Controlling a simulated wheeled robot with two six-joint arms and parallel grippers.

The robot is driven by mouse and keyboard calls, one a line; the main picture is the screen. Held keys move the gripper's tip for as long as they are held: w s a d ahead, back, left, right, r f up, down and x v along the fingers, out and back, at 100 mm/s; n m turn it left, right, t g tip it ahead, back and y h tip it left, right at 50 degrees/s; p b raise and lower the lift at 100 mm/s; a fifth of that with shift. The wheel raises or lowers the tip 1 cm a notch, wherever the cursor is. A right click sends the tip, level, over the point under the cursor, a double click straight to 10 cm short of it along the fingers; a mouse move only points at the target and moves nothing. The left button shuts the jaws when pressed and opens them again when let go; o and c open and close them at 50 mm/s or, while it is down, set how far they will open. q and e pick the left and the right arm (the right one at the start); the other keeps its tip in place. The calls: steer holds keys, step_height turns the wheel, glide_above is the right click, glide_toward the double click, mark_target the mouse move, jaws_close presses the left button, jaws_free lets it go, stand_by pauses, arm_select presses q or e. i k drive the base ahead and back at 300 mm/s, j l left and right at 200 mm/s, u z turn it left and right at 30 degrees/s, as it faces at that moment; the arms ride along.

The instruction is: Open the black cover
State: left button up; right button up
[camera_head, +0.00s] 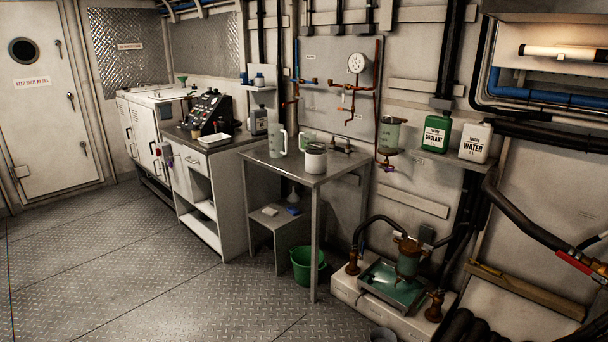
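Neither of my grippers is in view. I cannot tell for certain which thing is the black cover. A white pot with a dark round top (316,148) stands upright on the metal table (276,170) in the middle of the view. A black control box (209,113) with a sloped face and small knobs or lights stands on the counter (190,141) to the left.
A green coolant jug (435,132) and a white water jug (475,142) stand on a wall shelf at right. A green bucket (307,265) sits on the floor. A pump unit (394,283) with hoses is at lower right. The floor (130,255) at left is clear.

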mark_target(389, 120)
steer(key=i+j+z, duration=0.1)
steer(key=i+z, duration=0.35)
steer(key=i+j+z, duration=1.3)
steer(key=j, duration=0.1)
